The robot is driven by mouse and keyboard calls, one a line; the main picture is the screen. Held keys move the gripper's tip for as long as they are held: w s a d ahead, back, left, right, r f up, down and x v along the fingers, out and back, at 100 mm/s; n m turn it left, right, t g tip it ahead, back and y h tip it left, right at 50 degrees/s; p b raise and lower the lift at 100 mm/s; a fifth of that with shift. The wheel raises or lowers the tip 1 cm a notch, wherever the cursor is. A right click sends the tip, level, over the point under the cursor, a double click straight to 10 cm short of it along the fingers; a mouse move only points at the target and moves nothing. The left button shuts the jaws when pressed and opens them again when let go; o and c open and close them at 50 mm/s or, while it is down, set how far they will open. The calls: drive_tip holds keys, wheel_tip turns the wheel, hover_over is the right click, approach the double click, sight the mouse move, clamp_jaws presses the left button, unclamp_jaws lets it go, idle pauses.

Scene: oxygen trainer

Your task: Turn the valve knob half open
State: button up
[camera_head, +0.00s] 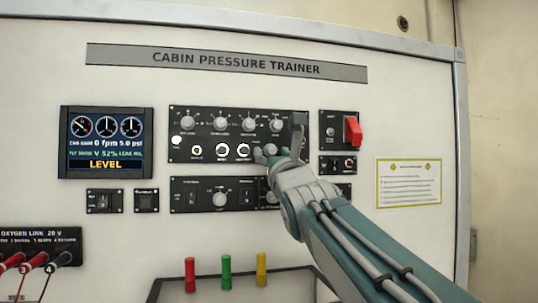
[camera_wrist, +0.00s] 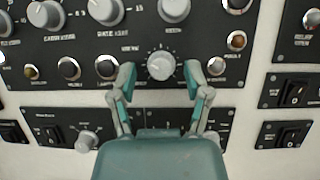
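A round, light grey knob with a scale around it (camera_wrist: 161,66) sits on the black control panel, between my two fingertips in the wrist view. I take it for the valve knob; its label is too small to read. My gripper (camera_wrist: 160,75) is open, one finger on each side of the knob, with a visible gap on both sides. In the head view the knob (camera_head: 270,150) is partly hidden by my gripper (camera_head: 279,144), which is at the panel's lower right. I cannot tell how deep the fingertips reach around the knob.
Larger grey knobs (camera_wrist: 105,9) line the row above. Small round buttons (camera_wrist: 107,66) lie to the left. A red guarded switch (camera_head: 352,130) and rocker switches (camera_wrist: 294,92) are to the right. A screen reading LEVEL (camera_head: 106,143) is at left. Coloured pegs (camera_head: 226,271) stand below.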

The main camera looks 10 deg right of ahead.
drive_tip(key=shift+s, duration=0.1)
drive_tip(key=shift+s, duration=0.3)
drive_tip(key=v, duration=1.1)
drive_tip(key=shift+f, duration=0.3)
